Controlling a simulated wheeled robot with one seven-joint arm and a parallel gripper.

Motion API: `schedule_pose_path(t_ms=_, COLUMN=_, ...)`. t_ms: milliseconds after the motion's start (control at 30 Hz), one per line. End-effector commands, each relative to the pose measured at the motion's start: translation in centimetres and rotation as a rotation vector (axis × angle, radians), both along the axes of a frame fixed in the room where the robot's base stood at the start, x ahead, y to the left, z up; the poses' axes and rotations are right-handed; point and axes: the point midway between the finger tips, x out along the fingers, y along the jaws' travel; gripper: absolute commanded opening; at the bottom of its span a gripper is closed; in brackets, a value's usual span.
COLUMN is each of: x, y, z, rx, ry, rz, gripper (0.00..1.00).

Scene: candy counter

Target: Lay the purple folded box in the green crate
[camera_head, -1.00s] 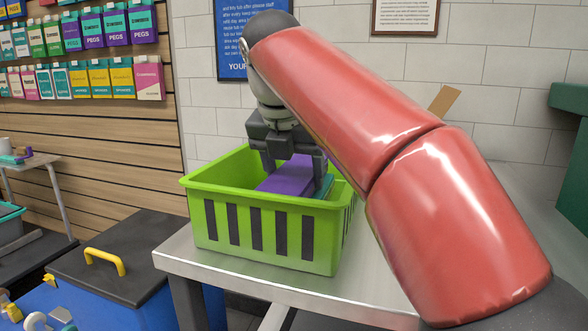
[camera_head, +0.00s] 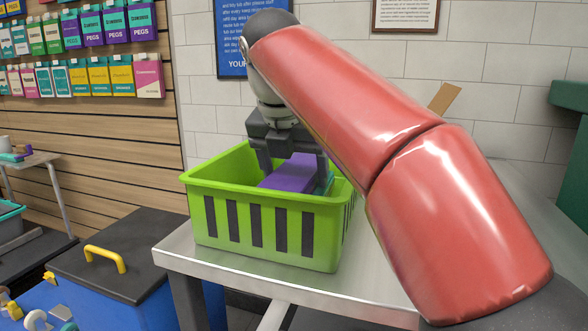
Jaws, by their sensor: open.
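The purple folded box (camera_head: 291,174) lies in the green crate (camera_head: 265,235), its upper part showing above the front rim. Its lower part is hidden by the crate's wall. A teal item (camera_head: 325,184) shows beside it at the right inside the crate. My gripper (camera_head: 294,172) is open over the crate, its fingers pointing down on either side of the purple box. I cannot tell whether the fingers touch it.
The crate stands on a metal-topped table (camera_head: 205,262). A blue bin with a dark lid (camera_head: 132,245) and yellow handle stands at the left. Packets hang on a slatted wall (camera_head: 100,130). My red arm covers much of the table's right side.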

Motion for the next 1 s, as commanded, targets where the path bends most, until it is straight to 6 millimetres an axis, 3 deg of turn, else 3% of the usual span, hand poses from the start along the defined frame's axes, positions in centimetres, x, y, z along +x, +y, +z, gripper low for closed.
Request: schedule_pose_path(t_ms=1000, x=0.0, y=0.0, z=6.2, rx=-0.001, ry=0.000, rz=0.000, gripper=0.76)
